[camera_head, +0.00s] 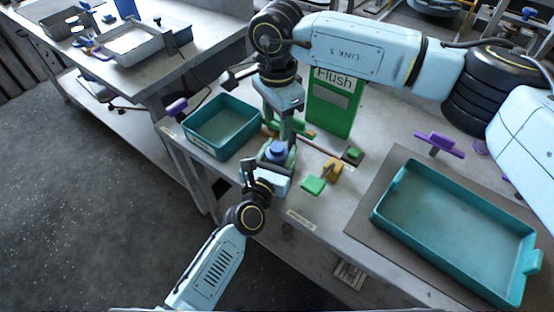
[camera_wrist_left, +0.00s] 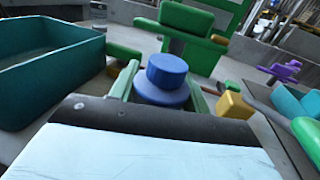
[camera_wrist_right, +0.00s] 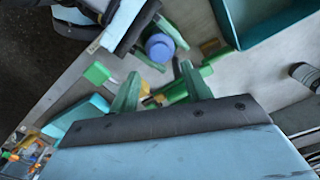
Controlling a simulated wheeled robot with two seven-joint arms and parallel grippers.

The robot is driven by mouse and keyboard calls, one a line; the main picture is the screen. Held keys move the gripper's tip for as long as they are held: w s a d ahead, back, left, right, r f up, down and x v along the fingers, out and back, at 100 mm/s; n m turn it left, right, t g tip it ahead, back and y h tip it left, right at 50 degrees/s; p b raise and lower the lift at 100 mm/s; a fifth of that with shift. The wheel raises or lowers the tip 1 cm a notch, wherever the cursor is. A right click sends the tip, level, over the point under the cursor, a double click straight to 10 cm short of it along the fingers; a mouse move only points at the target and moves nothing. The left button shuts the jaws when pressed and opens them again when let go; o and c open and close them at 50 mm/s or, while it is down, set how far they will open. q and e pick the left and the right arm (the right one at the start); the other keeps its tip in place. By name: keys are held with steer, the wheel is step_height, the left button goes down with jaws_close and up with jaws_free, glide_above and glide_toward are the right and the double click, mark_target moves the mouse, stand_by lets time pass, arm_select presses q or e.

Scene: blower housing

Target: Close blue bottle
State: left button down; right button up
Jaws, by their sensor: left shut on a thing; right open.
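The blue bottle (camera_head: 277,149) stands at the front edge of the bench, its round blue top up. It also shows in the left wrist view (camera_wrist_left: 166,70) and the right wrist view (camera_wrist_right: 158,47). I cannot tell whether the top piece is a fully seated cap. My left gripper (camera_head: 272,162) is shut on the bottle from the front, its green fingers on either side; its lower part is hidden. My right gripper (camera_head: 284,132) comes down from above, open and empty, its fingertips (camera_wrist_right: 160,72) close to the bottle's top but apart from it.
A teal bin (camera_head: 252,143) stands left of the bottle, and a large teal tray (camera_head: 437,288) stands at the right. A green "Flush" box (camera_head: 333,112) is behind. Green (camera_head: 313,186) and yellow (camera_head: 333,170) pieces lie right of the bottle. A purple piece (camera_head: 439,144) is farther right.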

mark_target(277, 146)
step_height(277, 146, down, 7)
steer(key=shift+f, duration=0.1)
stand_by(0.4)
steer(key=c, duration=1)
steer(key=m, duration=0.8)
steer(key=o, duration=1.1)
